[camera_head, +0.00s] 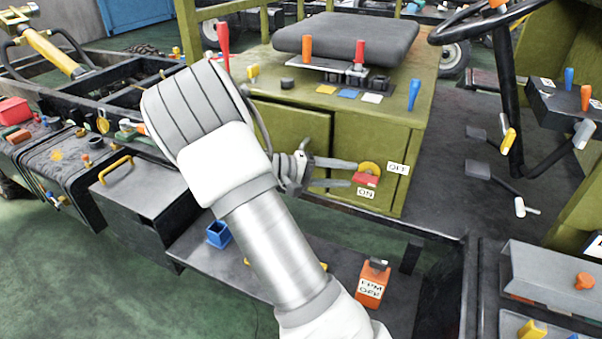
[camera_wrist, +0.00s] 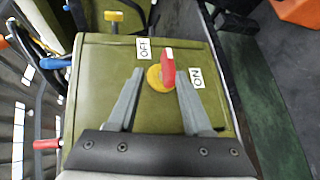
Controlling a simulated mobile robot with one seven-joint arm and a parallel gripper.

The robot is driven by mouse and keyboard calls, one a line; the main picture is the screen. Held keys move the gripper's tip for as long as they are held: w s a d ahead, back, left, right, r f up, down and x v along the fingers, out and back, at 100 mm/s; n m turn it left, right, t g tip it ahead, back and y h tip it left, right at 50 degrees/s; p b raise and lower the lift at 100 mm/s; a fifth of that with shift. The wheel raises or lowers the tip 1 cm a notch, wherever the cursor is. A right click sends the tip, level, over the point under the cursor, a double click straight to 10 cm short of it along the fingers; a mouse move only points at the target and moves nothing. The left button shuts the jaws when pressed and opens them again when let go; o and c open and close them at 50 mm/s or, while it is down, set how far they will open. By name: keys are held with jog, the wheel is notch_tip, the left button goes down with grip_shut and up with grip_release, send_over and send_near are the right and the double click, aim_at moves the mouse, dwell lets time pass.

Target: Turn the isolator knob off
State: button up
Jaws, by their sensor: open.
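The isolator knob is a red handle (camera_head: 366,180) on a yellow disc (camera_head: 371,168), on the front of the olive-green box. The OFF label (camera_head: 398,168) is to its right and the ON label (camera_head: 366,193) just below it; the red handle lies on the ON side. My gripper (camera_head: 353,175) is open, its two grey fingers pointing at the knob from the left. In the wrist view, the red handle (camera_wrist: 168,68) stands between the spread fingertips (camera_wrist: 158,76), with the OFF label (camera_wrist: 144,48) upper left and the ON label (camera_wrist: 196,77) right. I cannot tell whether a finger touches it.
The olive box (camera_head: 290,115) carries a black seat (camera_head: 345,38) and several coloured levers. An orange box (camera_head: 372,284) marked "EPM OFF" stands below on the dark ledge. A steering wheel (camera_head: 480,22) is at the upper right.

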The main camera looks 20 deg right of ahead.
jog(key=w+a, duration=0.4)
jog(key=a, duration=0.4)
jog(key=shift+a+p, duration=0.3)
dwell(0.4)
jog(key=shift+w, duration=0.1)
dwell(0.5)
jog(key=s+a+r+t+y+p, duration=0.3)
jog(key=s+a+r+y, duration=0.1)
jog(key=s+r, duration=0.3)
jog(key=s+a+r+n+t+y+p, duration=0.1)
jog(key=s+a+r+t+y+p, duration=0.2)
jog(key=s+r+y, duration=0.3)
jog(key=s+a+r+n+t+y+p, duration=0.1)
jog(key=s+a+r+t+y+p, duration=0.2)
jog(key=s+r, duration=0.7)
jog(key=shift+s+a+r+y+p, duration=0.25)
jog(key=shift+s+a+y+p, duration=0.6)
jog(key=shift+a+p, duration=0.25)
